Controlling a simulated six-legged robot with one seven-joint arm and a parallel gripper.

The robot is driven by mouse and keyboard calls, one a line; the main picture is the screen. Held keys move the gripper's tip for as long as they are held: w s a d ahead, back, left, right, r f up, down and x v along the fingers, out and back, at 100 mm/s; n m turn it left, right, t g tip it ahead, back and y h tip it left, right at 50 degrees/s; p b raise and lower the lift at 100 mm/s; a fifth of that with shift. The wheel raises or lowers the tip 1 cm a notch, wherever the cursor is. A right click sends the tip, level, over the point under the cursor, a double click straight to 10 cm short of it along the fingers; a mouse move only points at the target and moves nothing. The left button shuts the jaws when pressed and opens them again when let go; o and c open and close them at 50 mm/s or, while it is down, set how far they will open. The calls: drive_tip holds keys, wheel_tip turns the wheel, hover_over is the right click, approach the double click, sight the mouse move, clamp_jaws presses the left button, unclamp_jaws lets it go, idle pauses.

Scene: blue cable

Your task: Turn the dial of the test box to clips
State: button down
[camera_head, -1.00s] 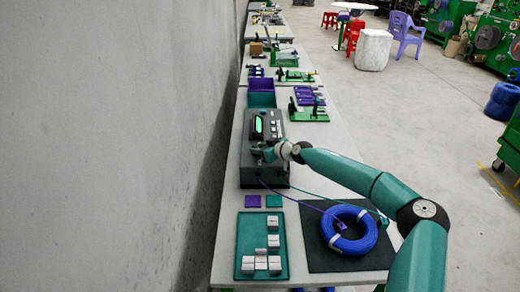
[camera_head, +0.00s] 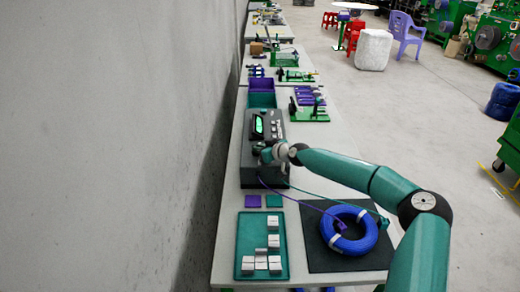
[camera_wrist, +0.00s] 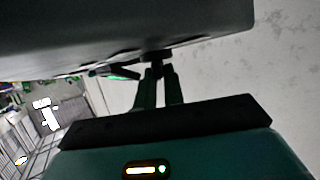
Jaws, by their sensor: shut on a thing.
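The test box (camera_head: 249,172) is a dark grey unit with a lit green screen (camera_head: 259,125) on the long table. My gripper (camera_head: 266,155) is at the box's top face, left of the middle of the picture. In the wrist view the box (camera_wrist: 120,30) fills the upper part, and my gripper's two fingers (camera_wrist: 158,75) reach up to a small dark dial (camera_wrist: 157,57) on it. The fingers are shut on the dial. The dial's marks and its setting cannot be read in either view.
A blue cable coil (camera_head: 349,230) lies on a black mat (camera_head: 318,262), with a purple and a green lead running to the box. A teal tray (camera_head: 243,227) holds several white blocks. Purple and teal bins (camera_head: 261,86) stand behind the box. A wall runs along the left.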

drive_tip(key=shift+s+a+r+m+t+h, duration=0.1)
drive_tip(key=shift+a+m+t+h, duration=0.15)
drive_tip(key=shift+m+t+h, duration=0.45)
drive_tip(key=shift+s+a+r+m+t+h, duration=0.15)
drive_tip(key=shift+m+t+h, duration=0.25)
drive_tip(key=shift+m+h, duration=0.45)
drive_tip(key=shift+a+f+m+t+h, duration=0.1)
drive_tip(key=shift+m+t+h, duration=0.4)
drive_tip(key=shift+m+h, duration=1)
drive_tip(key=shift+f+m+h, duration=0.1)
drive_tip(key=shift+m+h, duration=0.25)
drive_tip(key=shift+h, duration=0.1)
drive_tip(key=c, duration=1.5)
unclamp_jaws()
drive_tip(key=v, duration=1.3)
drive_tip(key=shift+s, duration=0.4)
